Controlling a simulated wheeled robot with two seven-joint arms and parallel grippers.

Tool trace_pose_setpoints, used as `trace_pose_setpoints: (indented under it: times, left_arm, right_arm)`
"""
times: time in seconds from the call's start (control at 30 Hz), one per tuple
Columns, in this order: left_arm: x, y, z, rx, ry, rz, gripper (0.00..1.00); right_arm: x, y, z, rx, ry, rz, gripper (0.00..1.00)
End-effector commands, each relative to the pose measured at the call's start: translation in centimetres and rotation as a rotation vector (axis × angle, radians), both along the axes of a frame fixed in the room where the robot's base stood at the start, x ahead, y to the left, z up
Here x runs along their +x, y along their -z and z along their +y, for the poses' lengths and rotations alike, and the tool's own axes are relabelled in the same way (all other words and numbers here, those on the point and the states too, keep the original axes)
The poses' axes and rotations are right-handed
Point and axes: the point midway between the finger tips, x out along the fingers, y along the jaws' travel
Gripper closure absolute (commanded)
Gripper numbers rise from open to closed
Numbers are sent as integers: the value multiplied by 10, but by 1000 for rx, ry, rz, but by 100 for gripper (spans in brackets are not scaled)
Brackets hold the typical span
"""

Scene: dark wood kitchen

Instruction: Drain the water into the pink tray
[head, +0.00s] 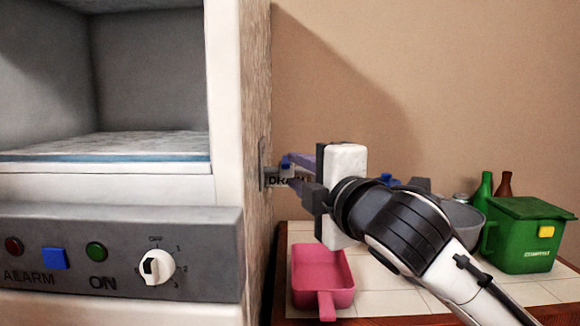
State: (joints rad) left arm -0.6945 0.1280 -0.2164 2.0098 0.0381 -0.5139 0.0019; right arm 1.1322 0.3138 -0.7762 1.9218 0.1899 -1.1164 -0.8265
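A pink tray (322,262) with a short handle sits on the tiled counter, below my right gripper. A small grey fitting marked DRAIN (271,179) sticks out from the side of the large white machine (223,100). My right gripper (288,172) reaches left to this fitting, with its two fingers apart, one above the other. The fingers partly cover the label, and I cannot tell whether they touch the fitting. A small blue part (286,160) shows by the upper fingertip. No water can be seen. My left gripper is not in view.
The machine's front panel (210,226) has a white dial (157,267) and coloured buttons. A green lidded bin (523,242), green and brown bottles and a grey bowl (462,217) stand on the tiled counter (390,296) at right, partly behind my arm.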

Motion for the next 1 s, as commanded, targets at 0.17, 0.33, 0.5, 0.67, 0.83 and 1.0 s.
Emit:
trace_pose_setpoints:
  times: [0.17, 0.33, 0.5, 0.67, 0.83, 1.0]
  left_arm:
    - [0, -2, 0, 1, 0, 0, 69]
    - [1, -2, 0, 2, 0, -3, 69]
    - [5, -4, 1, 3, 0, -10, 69]
    - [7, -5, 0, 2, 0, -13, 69]
    - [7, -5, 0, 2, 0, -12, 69]
    - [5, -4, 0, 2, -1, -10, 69]
  right_arm:
    - [26, -1, 11, 2, 0, 2, 73]
    - [39, -1, 16, 2, 0, 1, 73]
    - [42, 0, 17, 2, 0, 0, 73]
    - [42, 0, 17, 2, 0, 0, 73]
    - [42, 0, 17, 2, 0, 1, 100]
    - [42, 0, 17, 3, 0, 1, 100]
